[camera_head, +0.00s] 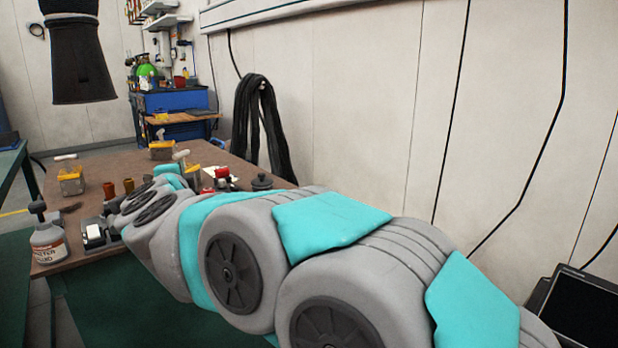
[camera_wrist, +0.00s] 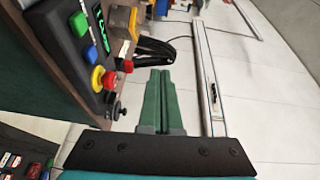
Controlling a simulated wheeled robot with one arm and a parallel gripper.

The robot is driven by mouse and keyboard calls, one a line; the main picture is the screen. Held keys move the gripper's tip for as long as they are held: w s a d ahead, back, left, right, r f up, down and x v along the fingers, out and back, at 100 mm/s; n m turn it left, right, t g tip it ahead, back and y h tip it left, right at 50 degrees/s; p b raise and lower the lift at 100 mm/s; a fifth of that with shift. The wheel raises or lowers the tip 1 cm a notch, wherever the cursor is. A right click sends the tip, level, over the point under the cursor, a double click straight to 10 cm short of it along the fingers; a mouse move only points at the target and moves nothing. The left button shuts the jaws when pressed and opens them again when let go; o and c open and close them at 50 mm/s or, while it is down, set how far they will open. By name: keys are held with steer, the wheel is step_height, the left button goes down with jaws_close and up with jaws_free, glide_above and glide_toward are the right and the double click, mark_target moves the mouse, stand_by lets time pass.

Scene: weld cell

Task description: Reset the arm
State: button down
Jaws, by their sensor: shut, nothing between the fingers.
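My arm (camera_head: 330,240), grey with teal covers, stretches from the lower right toward the brown workbench (camera_head: 120,163) in the head view. My gripper is hidden behind the arm links there. In the wrist view, the two green fingers of my gripper (camera_wrist: 162,73) lie side by side, shut and empty. They touch nothing that I can make out. A dark control box (camera_wrist: 70,35) with blue, green, yellow and red buttons is left of the fingers.
On the bench are a white labelled bottle (camera_head: 47,243), yellow-based clamps (camera_head: 71,180) and brown cylinders (camera_head: 109,190). A dark nozzle-like hood (camera_head: 80,65) hangs at upper left. Black hoses (camera_head: 262,125) hang on the wall. A blue cabinet (camera_head: 175,101) stands behind.

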steer(key=s+d+f+n+g, duration=1.2)
steer(key=s+d+f+n, duration=0.2)
steer(key=s+d+f, duration=0.75)
steer(key=s+d+f+g+h, duration=0.2)
steer(key=s+d+f+g, duration=0.1)
steer(key=s+d, duration=0.7)
steer(key=s+d+f+g+h, duration=0.2)
steer(key=s+d+f, duration=0.3)
steer(key=s+d, duration=0.5)
steer(key=shift+f+g+h, duration=0.15)
steer(key=shift+g+h, duration=0.25)
steer(key=shift+g, duration=0.5)
